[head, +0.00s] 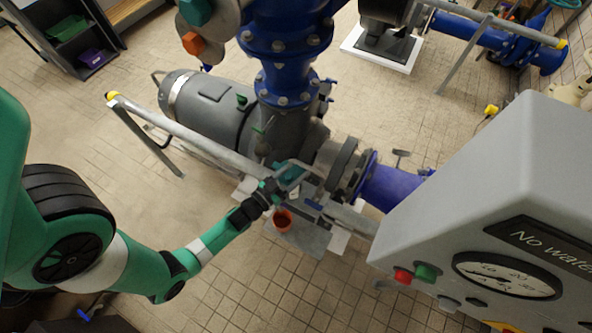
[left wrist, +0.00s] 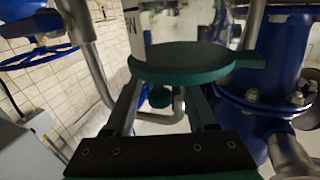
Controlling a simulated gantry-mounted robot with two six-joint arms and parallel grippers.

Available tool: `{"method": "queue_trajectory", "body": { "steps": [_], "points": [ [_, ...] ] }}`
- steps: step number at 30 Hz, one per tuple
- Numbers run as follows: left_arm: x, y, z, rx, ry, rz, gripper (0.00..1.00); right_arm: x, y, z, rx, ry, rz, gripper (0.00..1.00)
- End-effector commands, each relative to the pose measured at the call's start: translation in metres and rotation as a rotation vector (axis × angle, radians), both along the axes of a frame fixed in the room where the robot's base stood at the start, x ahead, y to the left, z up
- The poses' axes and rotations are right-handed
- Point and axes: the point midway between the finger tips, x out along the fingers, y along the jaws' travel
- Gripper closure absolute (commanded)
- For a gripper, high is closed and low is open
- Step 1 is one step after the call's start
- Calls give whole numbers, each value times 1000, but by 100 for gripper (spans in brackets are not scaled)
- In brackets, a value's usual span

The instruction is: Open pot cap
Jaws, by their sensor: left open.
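A flat, round green cap (left wrist: 185,62) with a tab on its right side fills the upper middle of the left wrist view. The pot under the cap cannot be made out clearly. My right gripper is not in view.
The grey pump (head: 215,105), blue pipe (head: 285,60) and a long grey rail (head: 200,140) crowd the gripper. A grey gauge box (head: 500,200) stands at right. Tiled floor lies clear at the bottom.

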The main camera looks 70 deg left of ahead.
Motion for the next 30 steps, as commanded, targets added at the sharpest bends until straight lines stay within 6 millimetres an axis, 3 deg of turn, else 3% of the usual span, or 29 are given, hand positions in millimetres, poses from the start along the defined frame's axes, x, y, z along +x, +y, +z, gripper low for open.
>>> {"method": "queue_trajectory", "body": {
  "steps": [1,10,30],
  "points": [
    [0,0,0,0,0,0,48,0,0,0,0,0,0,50],
    [0,0,0,0,0,0,100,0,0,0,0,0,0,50],
    [0,0,0,0,0,0,100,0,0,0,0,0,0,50]
  ]
}}
